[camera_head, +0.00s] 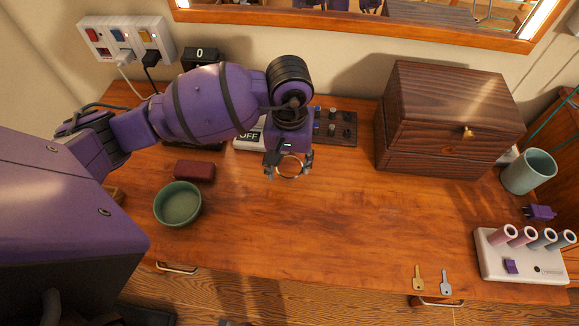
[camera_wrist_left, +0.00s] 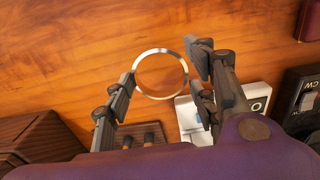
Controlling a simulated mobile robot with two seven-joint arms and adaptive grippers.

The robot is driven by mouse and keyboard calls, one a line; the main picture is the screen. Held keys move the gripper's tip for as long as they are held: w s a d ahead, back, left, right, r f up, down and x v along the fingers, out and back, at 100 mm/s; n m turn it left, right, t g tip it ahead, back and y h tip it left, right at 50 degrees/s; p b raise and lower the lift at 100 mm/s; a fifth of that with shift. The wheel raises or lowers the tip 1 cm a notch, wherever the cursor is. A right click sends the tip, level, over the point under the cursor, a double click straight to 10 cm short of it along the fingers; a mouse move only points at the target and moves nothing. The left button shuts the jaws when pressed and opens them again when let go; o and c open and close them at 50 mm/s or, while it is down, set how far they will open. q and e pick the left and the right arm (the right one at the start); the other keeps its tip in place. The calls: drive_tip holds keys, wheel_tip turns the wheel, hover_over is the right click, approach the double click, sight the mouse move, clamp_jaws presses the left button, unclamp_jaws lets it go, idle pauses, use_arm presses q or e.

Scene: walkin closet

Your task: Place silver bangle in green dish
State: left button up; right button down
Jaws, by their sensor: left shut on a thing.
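The silver bangle (camera_head: 291,179) is a thin shiny ring. My left gripper (camera_head: 288,165) is shut on the bangle and holds it above the middle of the wooden desk. The left wrist view shows the bangle (camera_wrist_left: 160,50) between the fingers of my left gripper (camera_wrist_left: 160,65). The green dish (camera_head: 178,205) is a small round bowl, and its visible inside is empty. It stands on the desk to the left of my left gripper and nearer the front edge. The dish does not show in the left wrist view. My right gripper is in neither view.
A dark red case (camera_head: 194,171) lies just behind the dish. A wooden box (camera_head: 447,120) stands at the back right. A mug (camera_head: 529,172), a white holder (camera_head: 520,264) and two keys (camera_head: 418,278) are at the right. The desk (camera_head: 330,225) is clear in the middle.

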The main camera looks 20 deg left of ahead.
use_arm(q)
drive_tip(key=shift+s+f, duration=0.1)
drive_tip(key=shift+f, duration=1.15)
drive_tip(key=shift+d+f, duration=0.1)
drive_tip(key=shift+f, duration=0.1)
drive_tip(key=o, duration=1.2)
